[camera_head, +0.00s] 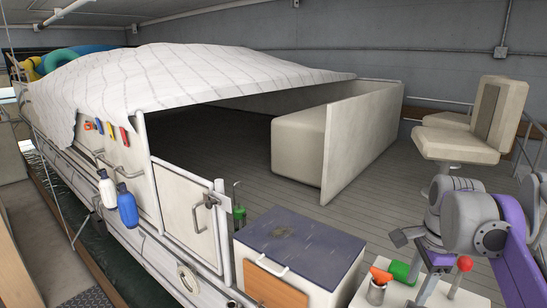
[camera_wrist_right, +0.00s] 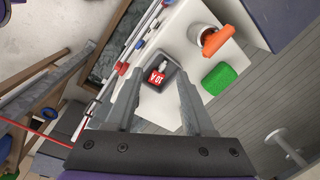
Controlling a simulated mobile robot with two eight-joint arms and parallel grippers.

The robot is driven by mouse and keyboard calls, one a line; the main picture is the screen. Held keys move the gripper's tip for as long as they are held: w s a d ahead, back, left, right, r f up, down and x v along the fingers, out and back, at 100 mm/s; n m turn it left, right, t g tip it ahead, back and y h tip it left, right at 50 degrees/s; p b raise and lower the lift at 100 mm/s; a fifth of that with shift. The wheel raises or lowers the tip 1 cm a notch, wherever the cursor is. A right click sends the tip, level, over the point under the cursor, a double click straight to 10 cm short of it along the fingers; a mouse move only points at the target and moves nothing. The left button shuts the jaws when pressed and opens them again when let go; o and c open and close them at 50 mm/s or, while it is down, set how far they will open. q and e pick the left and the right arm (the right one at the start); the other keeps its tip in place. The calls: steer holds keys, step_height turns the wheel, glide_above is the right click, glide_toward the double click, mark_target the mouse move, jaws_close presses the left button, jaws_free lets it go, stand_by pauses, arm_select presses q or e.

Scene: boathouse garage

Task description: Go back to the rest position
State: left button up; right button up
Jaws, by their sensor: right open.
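My right gripper (camera_head: 410,248) is at the lower right of the head view, above the white console top. It also shows in the right wrist view (camera_wrist_right: 160,82), where its two grey fingers stand apart with nothing seen held between them. My left gripper is not in view.
A red-knobbed lever (camera_head: 464,264) stands close to my right arm. A blue-topped cabinet (camera_head: 300,240) is left of them. A beige seat (camera_head: 458,143) stands behind. Open deck lies mid-view.

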steer(key=s+a+f+n+t, duration=0.2)
steer(key=s+a+f+n, duration=0.5)
steer(key=s+f+n, duration=0.2)
steer(key=s+a+f+n+t, duration=0.2)
steer(key=s+a+f+n, duration=0.5)
steer(key=f+n, duration=0.3)
step_height(320, 180, down, 4)
steer(key=shift+s+f, duration=0.1)
steer(key=shift+s, duration=0.8)
